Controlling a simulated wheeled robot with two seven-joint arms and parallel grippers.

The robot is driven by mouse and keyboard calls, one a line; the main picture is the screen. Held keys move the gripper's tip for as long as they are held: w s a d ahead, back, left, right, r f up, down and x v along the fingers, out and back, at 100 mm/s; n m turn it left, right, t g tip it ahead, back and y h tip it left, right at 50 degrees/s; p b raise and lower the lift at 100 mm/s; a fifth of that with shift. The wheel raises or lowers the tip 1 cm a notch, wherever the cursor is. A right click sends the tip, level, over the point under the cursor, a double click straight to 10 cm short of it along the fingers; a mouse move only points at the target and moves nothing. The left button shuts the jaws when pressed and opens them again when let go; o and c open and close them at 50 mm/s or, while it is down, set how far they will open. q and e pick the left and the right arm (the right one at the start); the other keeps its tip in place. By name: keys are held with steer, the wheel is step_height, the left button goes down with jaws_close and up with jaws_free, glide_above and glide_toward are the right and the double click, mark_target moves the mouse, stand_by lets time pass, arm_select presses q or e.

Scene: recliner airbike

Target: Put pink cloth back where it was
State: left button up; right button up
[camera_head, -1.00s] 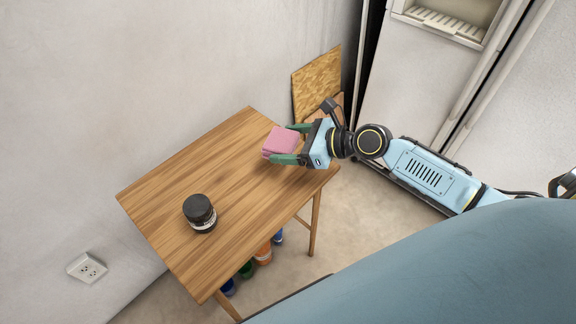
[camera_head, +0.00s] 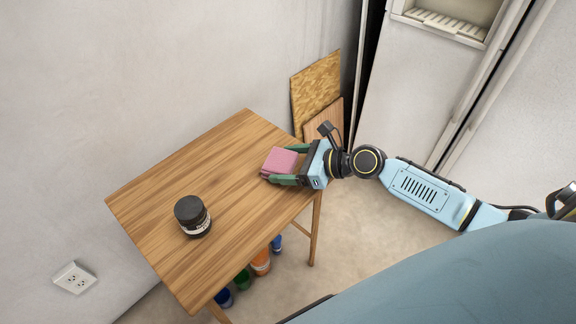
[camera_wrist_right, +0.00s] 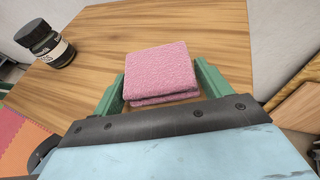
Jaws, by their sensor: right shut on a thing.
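The pink cloth (camera_head: 279,161) is a folded, square stack at the right part of the wooden table (camera_head: 235,150). My right gripper (camera_head: 283,165) reaches in from the right, its green fingers on either side of the cloth and shut on it. In the right wrist view the cloth (camera_wrist_right: 160,72) sits between the two green fingers (camera_wrist_right: 160,88), flat over the tabletop. I cannot tell whether its underside touches the table. My left gripper is not in view.
A black jar (camera_head: 192,216) with a pale label stands on the table's near left part. The tabletop between jar and cloth is clear. Wooden boards (camera_head: 317,92) lean on the wall behind. Several coloured containers (camera_head: 260,262) stand under the table. A fridge-like appliance (camera_head: 415,80) is at back right.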

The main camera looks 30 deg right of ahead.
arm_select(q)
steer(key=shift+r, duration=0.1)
arm_select(e)
steer(key=shift+f, duration=0.1)
steer(key=shift+f, duration=0.1)
steer(key=o, duration=0.9)
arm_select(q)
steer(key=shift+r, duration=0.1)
arm_select(e)
steer(key=shift+s+d+r, duration=0.25)
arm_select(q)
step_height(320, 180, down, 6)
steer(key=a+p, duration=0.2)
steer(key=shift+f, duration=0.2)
arm_select(e)
steer(key=v, duration=1.1)
steer(key=shift+s+r, duration=0.1)
steer(key=shift+s, duration=0.05)
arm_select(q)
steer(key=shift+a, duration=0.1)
